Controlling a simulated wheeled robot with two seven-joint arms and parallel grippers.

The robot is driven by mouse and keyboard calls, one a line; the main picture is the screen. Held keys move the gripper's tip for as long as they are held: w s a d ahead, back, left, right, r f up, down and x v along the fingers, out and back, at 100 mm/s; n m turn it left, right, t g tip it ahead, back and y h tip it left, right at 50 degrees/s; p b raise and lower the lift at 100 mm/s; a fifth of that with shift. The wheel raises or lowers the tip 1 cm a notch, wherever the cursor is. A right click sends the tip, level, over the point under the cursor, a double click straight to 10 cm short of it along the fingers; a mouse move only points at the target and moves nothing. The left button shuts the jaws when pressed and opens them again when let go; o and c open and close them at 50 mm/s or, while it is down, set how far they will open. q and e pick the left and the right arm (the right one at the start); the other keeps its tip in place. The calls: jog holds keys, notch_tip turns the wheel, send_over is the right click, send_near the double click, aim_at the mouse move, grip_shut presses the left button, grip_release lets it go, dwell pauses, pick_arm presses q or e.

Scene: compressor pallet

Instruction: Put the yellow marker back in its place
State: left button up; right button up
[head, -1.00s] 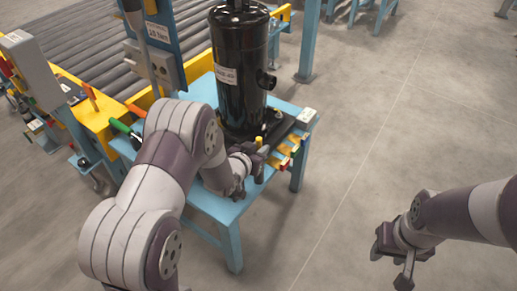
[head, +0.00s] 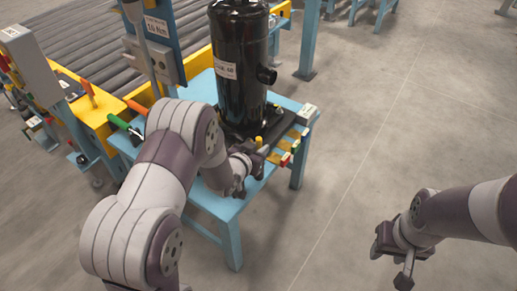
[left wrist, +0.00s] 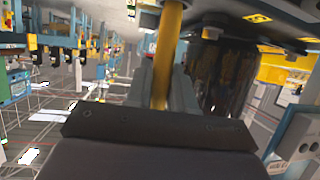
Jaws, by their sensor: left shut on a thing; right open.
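The yellow marker (head: 258,141) stands roughly upright in my left gripper (head: 246,165), at the near right edge of the blue table. In the left wrist view the marker (left wrist: 168,55) is a long yellow rod between the fingers of the left gripper (left wrist: 160,100), which is shut on it. Its lower end is hidden in the head view. A rack (head: 277,157) with red and green ended pieces lies just right of the gripper. I cannot tell whether the marker touches it. My right gripper (head: 393,250) is open and empty, over the floor at right.
A tall black compressor (head: 241,85) stands on the blue table (head: 205,200), close behind my left gripper. A small white labelled block (head: 308,112) is at the table's right corner. A roller conveyor (head: 85,50) with yellow rails is at upper left. The floor at right is clear.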

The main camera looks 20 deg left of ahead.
pick_arm(q)
jog(key=shift+f+b, duration=1.2)
jog(key=shift+f, duration=0.35)
jog(key=o, duration=1)
jog(key=p+v, duration=0.4)
jog(key=v, duration=0.8)
jog(key=shift+s+r, duration=0.1)
jog(key=shift+s, duration=0.3)
